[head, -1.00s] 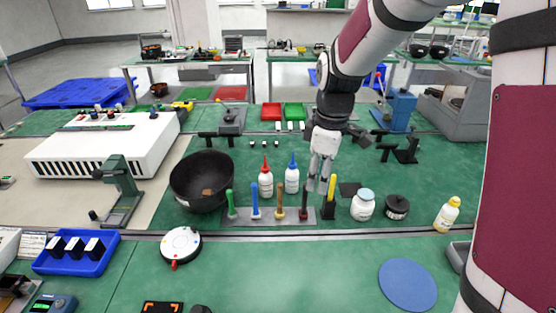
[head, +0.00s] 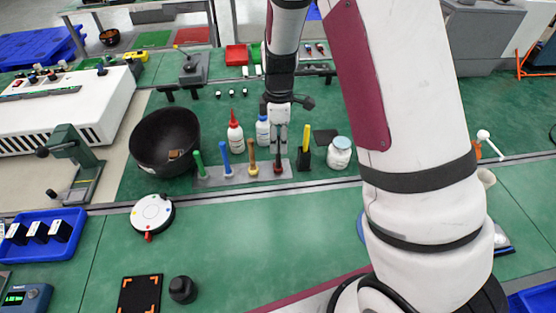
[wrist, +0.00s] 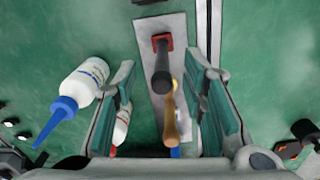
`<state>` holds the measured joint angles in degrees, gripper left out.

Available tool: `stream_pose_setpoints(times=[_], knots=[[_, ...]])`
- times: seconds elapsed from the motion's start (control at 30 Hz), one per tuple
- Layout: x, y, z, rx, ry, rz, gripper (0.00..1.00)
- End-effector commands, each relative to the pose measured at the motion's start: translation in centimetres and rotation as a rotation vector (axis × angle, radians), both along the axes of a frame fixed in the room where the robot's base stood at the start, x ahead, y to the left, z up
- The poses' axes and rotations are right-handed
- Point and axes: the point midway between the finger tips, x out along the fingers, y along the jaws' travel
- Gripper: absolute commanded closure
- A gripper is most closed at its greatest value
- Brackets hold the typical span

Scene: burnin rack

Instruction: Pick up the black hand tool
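The black hand tool (head: 279,166) stands upright in a grey rack strip (head: 228,178), at the right end of a row of tools. In the wrist view the black tool (wrist: 162,72) shows its dark handle and a red collar at its base. My gripper (head: 280,142) points down just above it. In the wrist view my gripper (wrist: 160,80) is open, with one finger on each side of the handle and a gap to both. The tool's lower part is partly hidden in the head view.
A tan-handled tool (head: 252,158), a blue one (head: 225,160) and a green one (head: 199,164) stand left along the rack. A black and yellow item (head: 305,150) is close on the right. White bottles with red (head: 235,138) and blue caps stand behind.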

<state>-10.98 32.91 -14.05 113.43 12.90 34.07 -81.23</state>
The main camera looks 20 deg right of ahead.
Motion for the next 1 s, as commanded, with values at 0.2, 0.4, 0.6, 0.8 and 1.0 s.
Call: stream_pose_setpoints(times=[0.2, 0.4, 0.6, 0.8, 1.0], knots=[[-0.1, 0.1, -1.5, -0.001, 0.004, 0.0, 0.62], [-0.1, 0.3, -4.3, 0.0, 0.003, -0.001, 0.62], [0.0, 0.3, -5.6, 0.0, 0.001, -0.001, 0.62], [0.0, 0.3, -5.6, 0.001, 0.0, -0.001, 0.64], [0.0, 0.3, -5.5, 0.0, 0.0, -0.001, 1.0]])
